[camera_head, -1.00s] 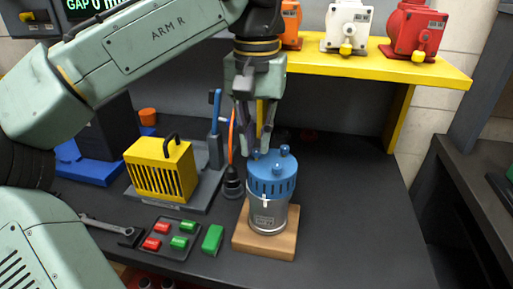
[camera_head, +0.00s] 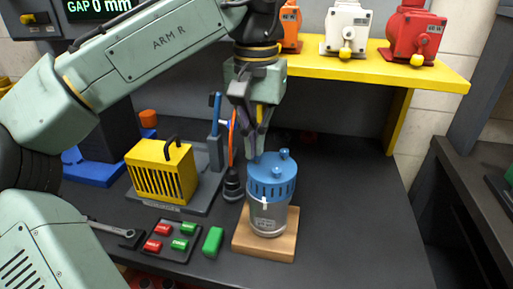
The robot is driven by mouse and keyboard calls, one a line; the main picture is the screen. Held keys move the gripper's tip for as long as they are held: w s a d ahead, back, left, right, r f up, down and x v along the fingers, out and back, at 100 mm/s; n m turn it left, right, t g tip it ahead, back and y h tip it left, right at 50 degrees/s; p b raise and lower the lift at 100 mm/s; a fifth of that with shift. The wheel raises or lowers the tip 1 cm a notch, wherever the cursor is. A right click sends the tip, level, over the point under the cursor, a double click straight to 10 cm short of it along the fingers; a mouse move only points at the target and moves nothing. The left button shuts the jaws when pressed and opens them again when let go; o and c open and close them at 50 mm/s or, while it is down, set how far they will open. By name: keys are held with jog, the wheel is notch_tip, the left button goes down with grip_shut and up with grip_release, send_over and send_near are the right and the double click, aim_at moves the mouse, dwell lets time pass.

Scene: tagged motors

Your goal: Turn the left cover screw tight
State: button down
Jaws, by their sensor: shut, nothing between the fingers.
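A motor stands upright on a wooden block (camera_head: 284,245), with a silver body (camera_head: 268,218) and a blue slotted cover (camera_head: 272,182). Blue cover screws stick up from the cover's top: one at the right (camera_head: 283,154), one at the front (camera_head: 276,169), and the left cover screw (camera_head: 256,158) at its left rear edge. My gripper (camera_head: 253,152) points down at the left screw, its fingertips close together at the screw's head. The fingers partly hide that screw, and I cannot tell whether they touch it.
A yellow slotted box (camera_head: 160,175) with a black handle stands left of the motor. A tray of red and green pieces (camera_head: 172,240) and a wrench (camera_head: 115,231) lie in front. A yellow shelf (camera_head: 400,68) holds more motors. The bench right of the motor is clear.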

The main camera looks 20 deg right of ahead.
jog(key=m+p, duration=0.1)
jog(key=m, duration=0.1)
jog(key=shift+r+m+p, duration=0.15)
jog(key=shift+m+p, duration=0.2)
jog(key=shift+m, duration=0.05)
jog(key=m, duration=0.2)
jog(key=shift+m, duration=0.4)
jog(key=m, duration=0.4)
jog(key=c, duration=1.8)
grip_release()
jog(key=shift+o, duration=0.2)
